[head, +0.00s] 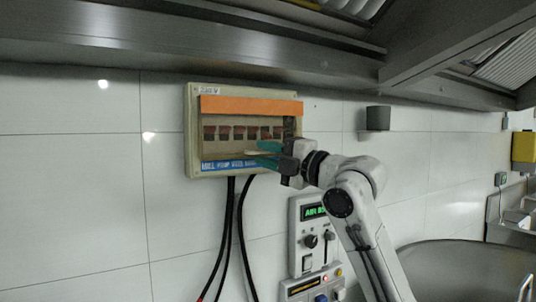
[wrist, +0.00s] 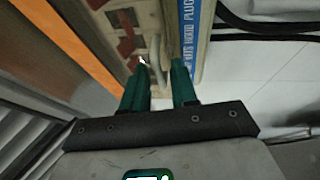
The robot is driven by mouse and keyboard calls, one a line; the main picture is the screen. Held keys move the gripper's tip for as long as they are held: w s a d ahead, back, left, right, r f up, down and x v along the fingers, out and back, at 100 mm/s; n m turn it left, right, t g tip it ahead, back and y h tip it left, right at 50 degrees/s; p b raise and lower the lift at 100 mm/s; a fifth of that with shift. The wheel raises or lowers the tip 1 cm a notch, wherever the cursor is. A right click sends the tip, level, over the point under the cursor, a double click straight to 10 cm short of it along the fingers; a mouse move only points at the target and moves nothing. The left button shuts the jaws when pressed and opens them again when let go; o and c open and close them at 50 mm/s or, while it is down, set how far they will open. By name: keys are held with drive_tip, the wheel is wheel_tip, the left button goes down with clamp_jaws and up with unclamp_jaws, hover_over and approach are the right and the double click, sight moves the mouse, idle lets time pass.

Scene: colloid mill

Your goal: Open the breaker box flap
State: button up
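The breaker box (head: 190,130) is a beige case mounted on the tiled wall. An orange strip (head: 250,106) runs along its top, and a row of dark red switches shows below it. I cannot tell clearly where the flap lies. A blue label strip (head: 222,164) runs along the bottom edge. My gripper (head: 262,154) is at the box's lower right front. In the wrist view, its green fingers (wrist: 160,75) are apart. A pale, bar-like handle (wrist: 156,48) shows between or just beyond the fingertips; contact cannot be told.
Black cables (head: 230,240) hang below the box. A control panel with a green display (head: 314,212) is at the lower right, near my arm. A metal hood (head: 180,35) overhangs above. A large metal bowl (head: 465,270) stands at the right. The wall left of the box is clear.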

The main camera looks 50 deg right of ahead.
clamp_jaws()
idle(1.2)
